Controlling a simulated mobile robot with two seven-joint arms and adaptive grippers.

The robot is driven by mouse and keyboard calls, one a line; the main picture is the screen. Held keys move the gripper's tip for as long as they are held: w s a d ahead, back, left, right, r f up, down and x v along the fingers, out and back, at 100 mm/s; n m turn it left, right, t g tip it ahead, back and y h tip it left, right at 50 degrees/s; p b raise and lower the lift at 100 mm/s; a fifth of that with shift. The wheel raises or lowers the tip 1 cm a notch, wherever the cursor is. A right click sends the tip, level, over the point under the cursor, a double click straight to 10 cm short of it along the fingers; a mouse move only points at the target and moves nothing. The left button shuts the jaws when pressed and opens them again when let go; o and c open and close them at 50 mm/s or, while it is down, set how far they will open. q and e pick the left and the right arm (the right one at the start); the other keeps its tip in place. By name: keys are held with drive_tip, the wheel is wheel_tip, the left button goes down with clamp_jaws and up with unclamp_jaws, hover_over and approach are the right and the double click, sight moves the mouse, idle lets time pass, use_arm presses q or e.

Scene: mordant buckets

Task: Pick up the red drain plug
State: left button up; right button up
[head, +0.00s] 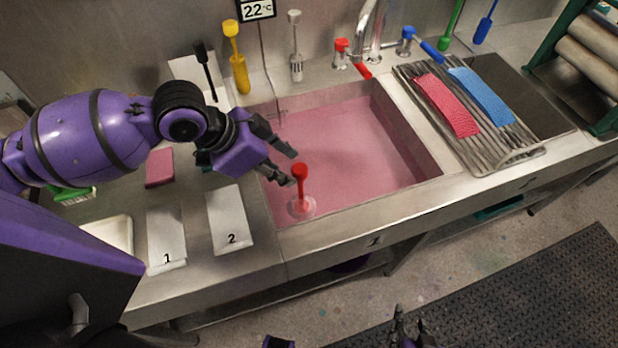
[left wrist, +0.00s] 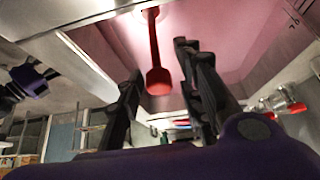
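The red drain plug (head: 300,172) stands upright in the pink liquid at the sink's near-left corner, its rod rising from a pale ring at the base. My left gripper (head: 291,168) is open, with its fingertips just left of the plug's knob in the head view. In the left wrist view the plug (left wrist: 158,80) shows between the two spread fingers (left wrist: 158,62), with no visible contact. My right gripper (head: 411,322) is at the bottom edge of the head view, over the floor side of the counter; its fingers look apart and empty.
The sink (head: 410,125) has steel walls and a front rim. A rack (head: 490,145) with pink and blue cloths stands right. Cards 1 (head: 166,235) and 2 (head: 230,215) lie left. Yellow (head: 237,60) and white-handled (head: 295,45) tools and a faucet (head: 372,30) stand behind.

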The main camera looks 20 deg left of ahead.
sight(300, 181)
use_arm(q)
drive_tip(key=x, duration=0.7)
drive_tip(key=shift+s+d+f, duration=0.15)
drive_tip(key=shift+d, duration=0.05)
clamp_jaws()
idle(0.6)
